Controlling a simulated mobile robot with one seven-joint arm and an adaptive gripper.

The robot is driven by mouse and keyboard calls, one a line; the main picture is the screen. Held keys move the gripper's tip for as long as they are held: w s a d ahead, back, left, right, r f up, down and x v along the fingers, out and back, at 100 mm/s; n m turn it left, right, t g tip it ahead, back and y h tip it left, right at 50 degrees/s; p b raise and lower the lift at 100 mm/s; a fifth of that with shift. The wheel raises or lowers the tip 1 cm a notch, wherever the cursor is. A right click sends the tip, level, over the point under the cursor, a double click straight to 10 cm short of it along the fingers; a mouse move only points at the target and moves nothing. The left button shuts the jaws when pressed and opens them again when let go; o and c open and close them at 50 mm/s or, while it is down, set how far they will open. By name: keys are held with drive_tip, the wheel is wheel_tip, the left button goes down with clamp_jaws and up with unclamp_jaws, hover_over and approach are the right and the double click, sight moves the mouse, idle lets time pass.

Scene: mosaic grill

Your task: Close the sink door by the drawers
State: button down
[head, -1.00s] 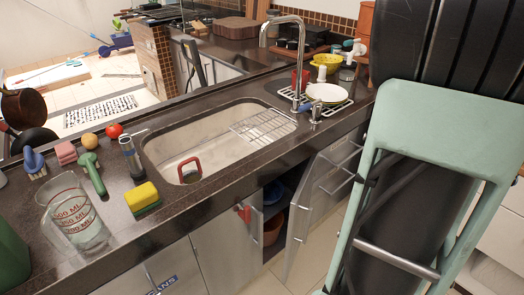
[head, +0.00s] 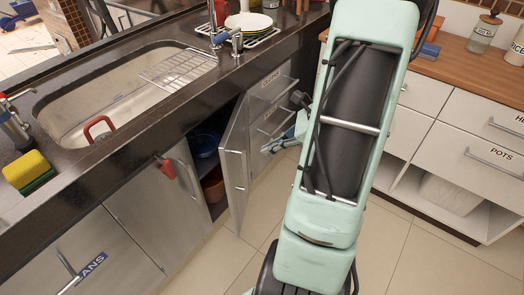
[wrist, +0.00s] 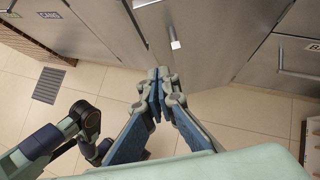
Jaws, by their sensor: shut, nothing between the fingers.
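The sink door (head: 236,168) is a grey metal panel under the dark counter. It stands open, swung outward beside the labelled drawers (head: 270,98). Its open cabinet shows a blue bowl (head: 205,144) and a brown pot (head: 213,185). My gripper (head: 268,147) shows at the right of the door, in front of the drawers, partly hidden by my arm. In the wrist view my blue fingers (wrist: 158,78) are together and empty. They point at grey metal fronts with a small handle (wrist: 175,44). I cannot tell whether they touch the door.
The neighbouring closed door (head: 150,220) has a red item (head: 165,166) at its handle. The counter (head: 120,160) overhangs the cabinets. More drawers (head: 465,150) stand at the right. The tiled floor (head: 400,255) between is clear.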

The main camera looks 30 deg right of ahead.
sight(229, 162)
drive_tip(key=x, duration=0.3)
drive_tip(key=r+b+x, duration=0.1)
drive_tip(key=x, duration=0.3)
drive_tip(key=w+a+b+x, duration=0.1)
drive_tip(key=x, duration=0.2)
drive_tip(key=shift+a, duration=0.15)
drive_tip(key=shift+w+a+r, duration=0.1)
drive_tip(key=shift+w+a, duration=0.25)
drive_tip(key=shift+w, duration=0.05)
